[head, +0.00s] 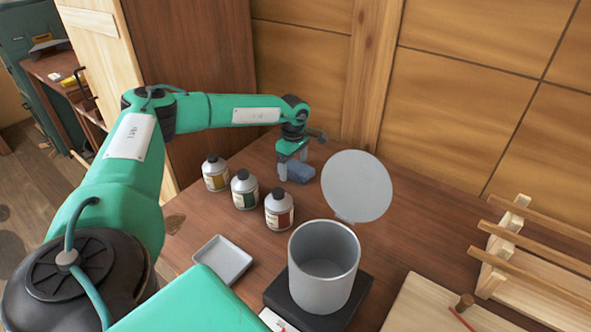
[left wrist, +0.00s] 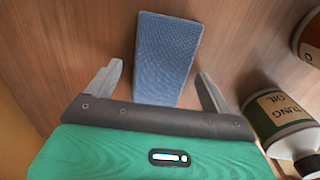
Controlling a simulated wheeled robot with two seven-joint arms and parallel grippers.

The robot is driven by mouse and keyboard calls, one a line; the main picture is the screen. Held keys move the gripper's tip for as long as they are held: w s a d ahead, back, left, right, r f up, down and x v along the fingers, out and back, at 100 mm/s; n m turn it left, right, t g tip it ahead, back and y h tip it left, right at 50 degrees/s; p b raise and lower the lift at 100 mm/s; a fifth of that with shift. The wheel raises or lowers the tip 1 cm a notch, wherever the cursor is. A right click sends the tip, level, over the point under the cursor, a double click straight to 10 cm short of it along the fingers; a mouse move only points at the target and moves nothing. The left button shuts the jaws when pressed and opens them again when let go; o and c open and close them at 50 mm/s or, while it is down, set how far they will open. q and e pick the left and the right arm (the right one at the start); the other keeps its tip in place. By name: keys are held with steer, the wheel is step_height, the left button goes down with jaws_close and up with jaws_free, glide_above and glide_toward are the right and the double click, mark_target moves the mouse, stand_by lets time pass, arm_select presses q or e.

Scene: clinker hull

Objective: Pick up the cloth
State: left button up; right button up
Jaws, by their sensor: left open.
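The cloth (head: 301,172) is a folded blue block lying on the wooden table near the back wall. In the left wrist view the cloth (left wrist: 165,55) lies ahead of and between my fingers, its near end reaching down to the gripper's dark bar. My left gripper (head: 292,168) is open above the table at the cloth. In the left wrist view the left gripper (left wrist: 163,80) has one finger on each side of the cloth, with a gap on both sides. Part of the cloth is hidden behind the gripper in the head view. My right gripper is not in view.
Several bottles, including a green-labelled one (head: 244,190), stand left of centre; a tung oil bottle (left wrist: 278,120) is close right of my gripper. A grey pot (head: 323,268) with a raised round lid (head: 356,186), a small tray (head: 222,260) and a wooden rack (head: 500,245) share the table.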

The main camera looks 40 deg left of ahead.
mark_target(294, 166)
arm_select(q)
steer(key=c, duration=1.1)
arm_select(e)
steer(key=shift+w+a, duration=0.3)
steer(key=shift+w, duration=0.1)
arm_select(q)
steer(key=shift+r, duration=0.15)
steer(key=shift+r, duration=0.6)
step_height(294, 166, up, 19)
steer(key=shift+f+b, duration=0.2)
steer(key=shift+b, duration=0.85)
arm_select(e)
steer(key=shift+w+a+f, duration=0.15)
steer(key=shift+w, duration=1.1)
arm_select(q)
steer(key=shift+o, duration=1.4)
steer(key=shift+c, duration=0.9)
